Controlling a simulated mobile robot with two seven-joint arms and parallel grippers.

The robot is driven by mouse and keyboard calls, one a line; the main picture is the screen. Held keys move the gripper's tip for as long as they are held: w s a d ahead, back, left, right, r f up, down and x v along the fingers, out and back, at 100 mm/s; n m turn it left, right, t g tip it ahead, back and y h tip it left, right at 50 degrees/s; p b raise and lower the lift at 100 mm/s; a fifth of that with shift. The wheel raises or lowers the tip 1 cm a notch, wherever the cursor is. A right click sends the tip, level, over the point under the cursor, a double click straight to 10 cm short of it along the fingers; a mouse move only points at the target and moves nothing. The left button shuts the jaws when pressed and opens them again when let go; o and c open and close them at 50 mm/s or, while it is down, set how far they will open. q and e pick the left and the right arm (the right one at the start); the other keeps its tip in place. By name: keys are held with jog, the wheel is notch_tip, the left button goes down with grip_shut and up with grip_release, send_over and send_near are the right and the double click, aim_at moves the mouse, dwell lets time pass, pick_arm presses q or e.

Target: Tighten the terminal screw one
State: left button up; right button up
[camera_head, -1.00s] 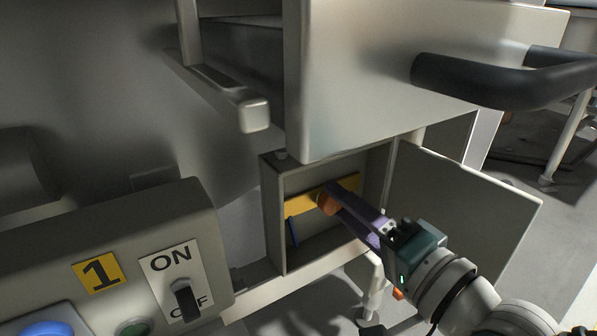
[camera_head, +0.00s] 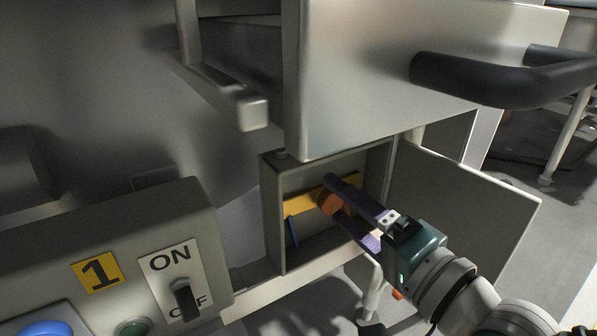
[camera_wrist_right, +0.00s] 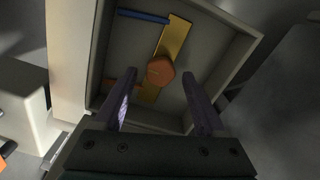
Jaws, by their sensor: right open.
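The terminal screw, an orange-brown faceted knob (camera_head: 329,202), sits on a yellow bar (camera_head: 302,204) inside an open grey box (camera_head: 271,215) under the cabinet. It also shows in the right wrist view (camera_wrist_right: 160,71), fully in sight ahead of the fingers. My right gripper (camera_head: 334,194) is open, with its purple fingers reaching into the box. In the wrist view the two fingers (camera_wrist_right: 164,88) are wide apart, one to each side of the knob and apart from it. My left gripper is in neither view.
A blue rod (camera_head: 292,231) is in the box beside the bar. The box's door (camera_head: 470,205) stands open at the right. A cabinet door with a black handle (camera_head: 500,80) overhangs above. A panel with an ON/OFF switch (camera_head: 186,300) is at lower left.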

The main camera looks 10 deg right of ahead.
jog(key=shift+s+d+p, duration=0.15)
jog(key=shift+s+p, duration=0.2)
jog(key=p+v, duration=0.3)
jog(key=v, duration=0.6)
